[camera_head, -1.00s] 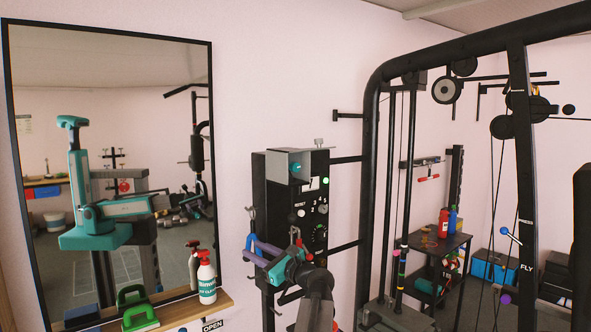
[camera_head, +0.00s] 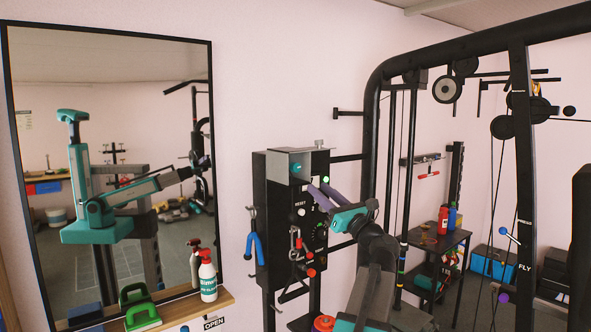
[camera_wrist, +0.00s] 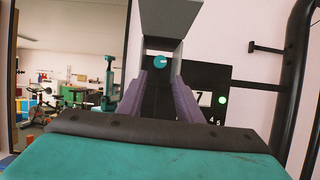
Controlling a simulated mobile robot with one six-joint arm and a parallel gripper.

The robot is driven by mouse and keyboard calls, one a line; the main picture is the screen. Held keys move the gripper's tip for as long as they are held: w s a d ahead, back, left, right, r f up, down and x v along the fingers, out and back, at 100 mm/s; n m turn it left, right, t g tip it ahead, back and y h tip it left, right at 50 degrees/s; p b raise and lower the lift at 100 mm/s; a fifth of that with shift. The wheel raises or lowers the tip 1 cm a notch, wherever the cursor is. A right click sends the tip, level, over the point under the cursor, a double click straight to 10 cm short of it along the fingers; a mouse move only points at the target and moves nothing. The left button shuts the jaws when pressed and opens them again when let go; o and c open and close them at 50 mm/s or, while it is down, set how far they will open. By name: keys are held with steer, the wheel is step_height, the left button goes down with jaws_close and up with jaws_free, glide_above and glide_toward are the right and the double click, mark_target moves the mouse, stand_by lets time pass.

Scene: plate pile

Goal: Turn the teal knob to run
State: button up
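The teal knob (camera_head: 297,168) sits inside a grey hooded recess at the top of a black control box, and it also shows in the wrist view (camera_wrist: 160,61). I cannot read any run mark around it. My gripper (camera_head: 318,193) is raised in front of the box, a little below and to the right of the knob in the head view. In the wrist view its two purple-grey fingers (camera_wrist: 158,76) are apart with nothing between them. The knob shows beyond and just above the fingertips, seemingly apart from them.
The grey hood (camera_wrist: 163,17) overhangs the knob. The black box (camera_head: 273,220) carries buttons, dials, a number display (camera_wrist: 201,98) and a green light (camera_wrist: 222,99). A blue handle (camera_head: 254,243) and red clips hang from hooks. The rack's black upright (camera_head: 369,150) stands close on the right.

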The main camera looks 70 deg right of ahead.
mark_target(297, 169)
steer(key=p+x, duration=0.4)
steer(key=x, duration=0.9)
steer(key=shift+w+d+r+p, duration=0.2)
steer(key=shift+w+p, duration=0.1)
steer(key=shift+p, duration=0.1)
steer(key=shift+c, duration=0.4)
steer(key=shift+f, duration=0.1)
steer(key=c, duration=0.7)
